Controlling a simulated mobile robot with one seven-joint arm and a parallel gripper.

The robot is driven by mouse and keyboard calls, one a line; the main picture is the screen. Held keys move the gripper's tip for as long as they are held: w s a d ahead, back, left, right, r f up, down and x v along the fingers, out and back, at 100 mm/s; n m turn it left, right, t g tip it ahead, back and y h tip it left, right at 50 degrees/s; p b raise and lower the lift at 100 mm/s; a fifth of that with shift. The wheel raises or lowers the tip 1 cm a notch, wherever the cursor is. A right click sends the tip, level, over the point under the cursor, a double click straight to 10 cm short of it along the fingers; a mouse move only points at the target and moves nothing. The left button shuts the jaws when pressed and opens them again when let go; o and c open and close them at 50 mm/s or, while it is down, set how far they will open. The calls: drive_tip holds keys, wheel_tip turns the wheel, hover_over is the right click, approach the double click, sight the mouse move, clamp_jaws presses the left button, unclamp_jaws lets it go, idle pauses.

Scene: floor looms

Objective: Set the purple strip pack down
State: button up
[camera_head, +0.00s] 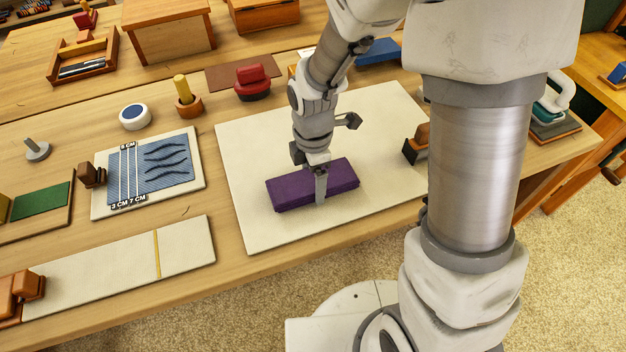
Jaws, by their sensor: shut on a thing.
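The purple strip pack (288,192) is a flat, oblong purple block over the middle of a large cream board (262,228) on the wooden table. My gripper (320,190) comes down on it from above and is shut on it near its middle. One finger shows against the pack's near side; the other is hidden behind it. The pack looks level and very close to the board. I cannot tell whether its underside touches the board.
A dark red handled block (252,82) and a yellow-pegged wooden cup (184,96) stand behind the board. A blue sample board (150,172) lies to the left. A brown wooden block (420,140) stands at the board's right edge. The board around the pack is clear.

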sight(314, 179)
drive_tip(key=shift+f, duration=0.1)
drive_tip(key=shift+f, duration=0.15)
drive_tip(key=o, duration=1.2)
drive_tip(key=shift+o, duration=0.2)
wheel_tip(314, 179, up, 12)
drive_tip(key=r+p, duration=0.1)
drive_tip(key=p, duration=0.2)
drive_tip(key=s+d+r+m+t, duration=0.2)
drive_tip(key=s+d+r+m, duration=0.3)
drive_tip(key=m, duration=0.5)
drive_tip(key=s+d+r+m+t, duration=0.3)
drive_tip(key=s+d+r+m, duration=0.2)
drive_tip(key=r+m, duration=0.3)
drive_tip(key=shift+s+d+r+m+t, duration=0.3)
drive_tip(key=shift+s+m, duration=0.5)
drive_tip(key=shift+m, duration=0.8)
